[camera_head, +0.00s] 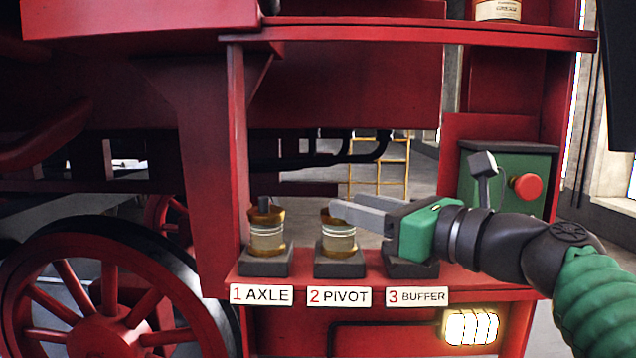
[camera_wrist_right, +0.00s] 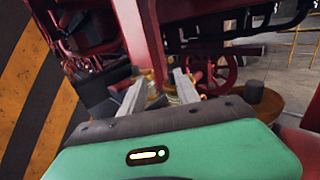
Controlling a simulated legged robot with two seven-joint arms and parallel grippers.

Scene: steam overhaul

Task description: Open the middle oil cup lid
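The middle oil cup (camera_head: 338,241), above the "2 PIVOT" label (camera_head: 339,297), is a brass and glass cup upright on a dark block. My right gripper (camera_head: 340,207) reaches in from the right, its fingertips at the rim and lid of this cup and covering part of it. In the right wrist view, the two fingers (camera_wrist_right: 159,80) are spread apart, with brass cup parts showing between and beside them. I cannot tell whether they touch the lid. The lid's exact state is hidden. My left gripper is not in view.
The axle cup (camera_head: 267,238) stands left with its dark knob up. The buffer cup is largely hidden behind my right gripper; a brown lid with a dark knob (camera_wrist_right: 254,92) shows in the wrist view. A green box (camera_head: 520,170) with lever and red button stands right.

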